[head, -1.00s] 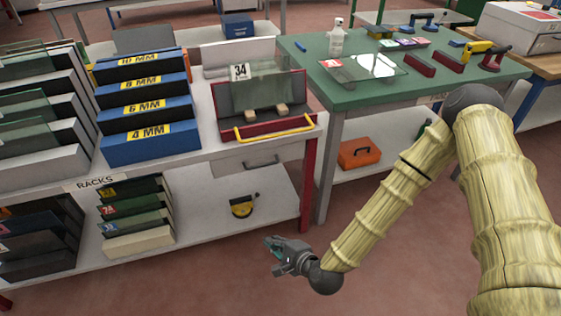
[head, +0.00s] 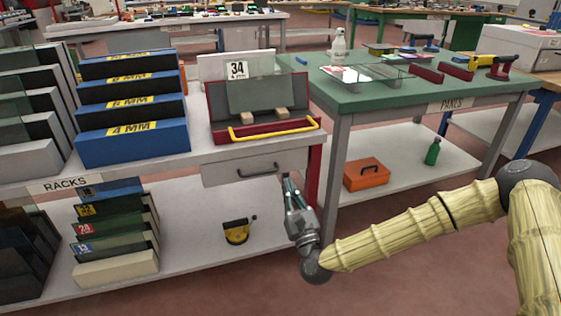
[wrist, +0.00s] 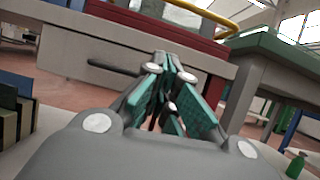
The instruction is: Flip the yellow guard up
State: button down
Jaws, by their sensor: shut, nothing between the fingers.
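The yellow guard (head: 275,128) is a bar across the front of a red tray-like edger (head: 213,96) on the white bench. It lies low along the front edge. In the wrist view the guard (wrist: 222,21) crosses the top, partly cut off by the frame. A glass pane (head: 252,95) leans inside the edger, with two wooden blocks in front of it. My gripper (head: 287,180) is shut and empty, pointing up, below and in front of the bench edge, apart from the guard. In the wrist view its teal fingers (wrist: 172,62) are together.
A drawer with a dark handle (head: 257,170) hangs under the edger, near my gripper. A red bench leg (head: 314,180) stands just right of it. A green table (head: 400,92) is at right, with an orange toolbox (head: 366,173) below. Blue racks (head: 130,145) stand at left.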

jog(key=shift+w+d+r, duration=0.15)
jog(key=shift+d+r, duration=0.05)
dwell(0.3)
jog(key=b+x, duration=0.2)
jog(key=x, duration=0.7)
jog(key=shift+w, duration=0.1)
jog(key=shift+r+b, duration=0.6)
jog(key=shift+r, duration=1.6)
jog(key=shift+r, duration=0.15)
jog(key=shift+r+p, duration=0.15)
jog(key=shift+p, duration=0.55)
